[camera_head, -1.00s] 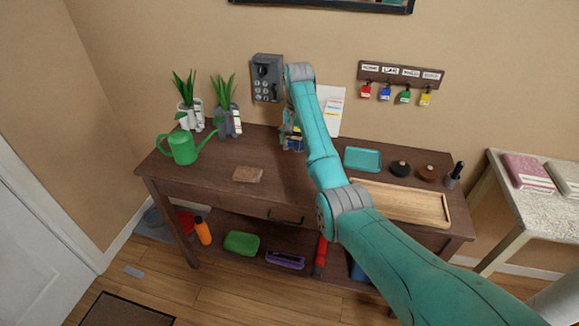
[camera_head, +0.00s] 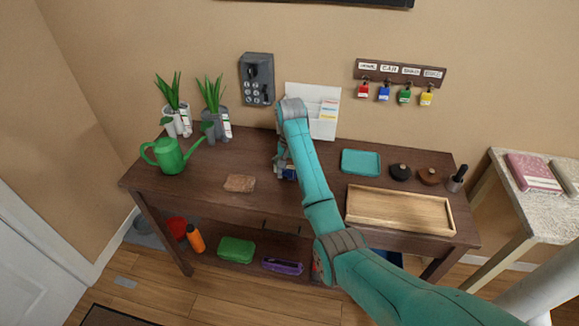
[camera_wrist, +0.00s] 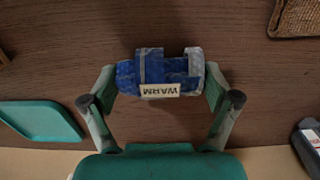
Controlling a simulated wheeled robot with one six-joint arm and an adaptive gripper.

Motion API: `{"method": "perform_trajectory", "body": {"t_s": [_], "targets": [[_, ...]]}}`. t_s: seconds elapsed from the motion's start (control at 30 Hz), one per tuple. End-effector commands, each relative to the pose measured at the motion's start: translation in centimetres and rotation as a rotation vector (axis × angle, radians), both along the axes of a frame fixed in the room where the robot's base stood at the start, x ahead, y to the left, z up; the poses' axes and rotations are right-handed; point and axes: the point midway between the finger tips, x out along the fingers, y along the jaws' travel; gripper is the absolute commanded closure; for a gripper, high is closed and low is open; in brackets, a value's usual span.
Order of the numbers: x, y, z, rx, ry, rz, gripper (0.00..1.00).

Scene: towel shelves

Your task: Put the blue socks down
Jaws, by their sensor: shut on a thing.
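The blue socks (camera_wrist: 165,72) are a rolled blue and grey bundle with a white band reading WARM, upside down in the wrist view. My gripper (camera_wrist: 161,80) is shut on them, one finger at each side. In the head view my gripper (camera_head: 283,163) is over the dark wooden table, and a small blue part of the socks (camera_head: 289,174) shows beside my arm. Bare table (camera_wrist: 200,120) shows around the bundle in the wrist view. I cannot tell whether the socks touch the table.
A brown block (camera_head: 240,183) lies left of my gripper, and a green watering can (camera_head: 171,156) stands farther left. A teal tray (camera_head: 361,162) and a wooden tray (camera_head: 400,209) lie to the right. A white letter holder (camera_head: 322,128) stands behind. Table between block and watering can is clear.

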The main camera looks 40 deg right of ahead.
Motion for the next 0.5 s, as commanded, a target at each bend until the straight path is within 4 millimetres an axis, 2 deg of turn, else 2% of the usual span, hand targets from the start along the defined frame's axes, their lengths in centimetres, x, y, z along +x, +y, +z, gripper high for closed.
{"method": "perform_trajectory", "body": {"t_s": [0.4, 0.43, 0.47, 0.5], "targets": [[-0.09, 0.01, -0.58, -0.001, -0.001, -0.001, 0.47], [-0.08, 0.0, -0.54, -0.001, -0.001, -0.001, 0.05], [-0.08, 0.0, -0.53, -0.001, -0.001, -0.001, 0.0], [-0.08, 0.0, -0.54, -0.001, -0.001, -0.001, 0.0]]}}
